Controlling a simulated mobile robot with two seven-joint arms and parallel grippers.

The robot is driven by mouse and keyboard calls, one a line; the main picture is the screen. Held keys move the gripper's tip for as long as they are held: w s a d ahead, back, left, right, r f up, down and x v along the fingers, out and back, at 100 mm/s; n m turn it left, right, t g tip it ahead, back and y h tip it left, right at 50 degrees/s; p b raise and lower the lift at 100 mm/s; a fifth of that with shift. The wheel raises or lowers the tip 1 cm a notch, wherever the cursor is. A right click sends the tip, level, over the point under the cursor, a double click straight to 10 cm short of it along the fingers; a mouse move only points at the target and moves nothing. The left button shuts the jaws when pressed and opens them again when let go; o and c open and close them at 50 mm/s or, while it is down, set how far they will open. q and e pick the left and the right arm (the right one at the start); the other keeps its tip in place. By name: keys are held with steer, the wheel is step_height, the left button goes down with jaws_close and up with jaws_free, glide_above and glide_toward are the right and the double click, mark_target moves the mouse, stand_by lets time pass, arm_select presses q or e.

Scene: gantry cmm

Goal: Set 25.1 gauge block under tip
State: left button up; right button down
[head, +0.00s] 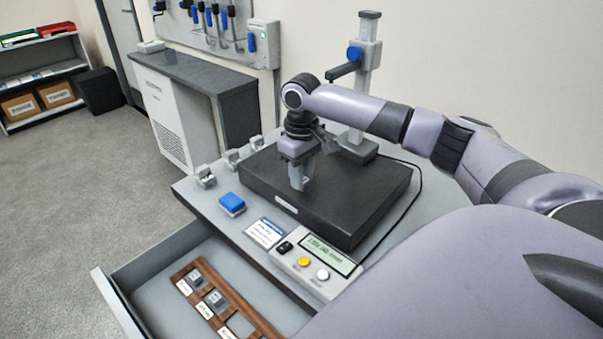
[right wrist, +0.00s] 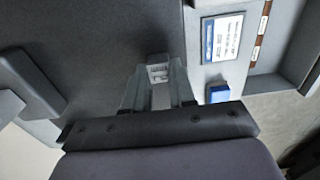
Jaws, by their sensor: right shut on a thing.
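My right gripper (head: 300,184) is low over the black surface plate (head: 370,190), near its front left part. In the right wrist view its fingers (right wrist: 158,88) are shut on a small light grey gauge block (right wrist: 158,72). The block's marking is too small to read, and I cannot tell whether it touches the plate. The stand (head: 366,85) rises at the plate's back, with a dark arm (head: 343,71) reaching left from its column. My wrist and arm hide part of the stand's lower area, and I cannot make out the tip. My left gripper is out of view.
The open drawer (head: 120,300) holds a wooden rack (head: 240,302) with blocks in it. A readout box (head: 318,263), a card (head: 265,233), a blue pad (head: 232,204) and small grey fixtures (head: 205,176) surround the plate. The plate's right part is clear.

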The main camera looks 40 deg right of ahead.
steer(key=shift+f, duration=0.6)
stand_by(1.1)
steer(key=shift+c, duration=2.3)
jaws_free()
steer(key=shift+r, duration=0.15)
steer(key=shift+r, duration=3.4)
steer(key=shift+s+a+f, duration=0.1)
steer(key=shift+s, duration=0.05)
